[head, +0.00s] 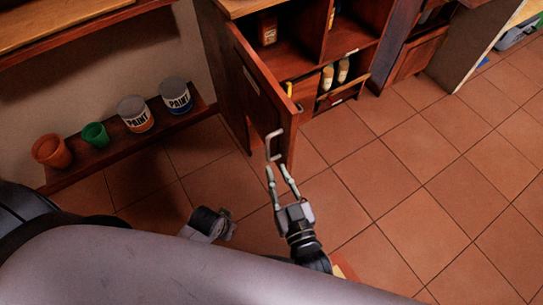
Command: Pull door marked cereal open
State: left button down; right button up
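The wooden cabinet door (262,92) is swung open at a wide angle from the cabinet, in the upper middle of the head view. A pale label (251,80) on it is too slanted to read. A light metal bar handle (281,146) is near its free edge. My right gripper (277,169) has its two fingers apart, with the tips just below the lower end of the handle. I cannot tell whether they touch it. My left gripper (226,225) is low in the view, small and dark, and its fingers do not show clearly.
The open cabinet has shelves (290,62) with a jar (267,30) and several bottles (342,70). At left, a low wooden bench (110,160) holds two paint cans (135,114), a green cup (96,135) and an orange pot (51,151). Tiled floor (400,160) at right is clear.

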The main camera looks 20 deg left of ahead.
jog(key=v, duration=0.3)
jog(key=shift+s+d, duration=0.25)
jog(key=shift+s, duration=0.05)
dwell(0.3)
